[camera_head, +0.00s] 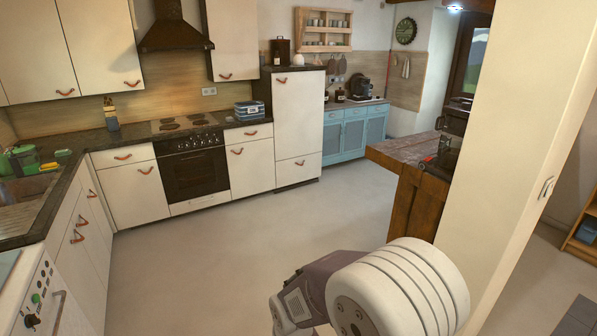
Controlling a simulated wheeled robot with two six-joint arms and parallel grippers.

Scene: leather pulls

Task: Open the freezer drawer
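A tall white fridge-like cabinet (294,118) stands at the back, right of the low cabinets. Its large upper door has a leather pull (282,80) near the top. Below is a smaller white front (297,173), which looks like the freezer drawer, with a small leather pull (300,162) at its top edge. Both fronts look closed. One of my arms shows at the bottom, far in front of the cabinet. Neither of my grippers shows.
Open pale floor (235,240) lies before the cabinet. A wooden counter (405,155) and a white wall post (515,140) stand on the right. An oven (192,170) and white cabinets line the left and back. A blue sideboard (355,135) stands right of the tall cabinet.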

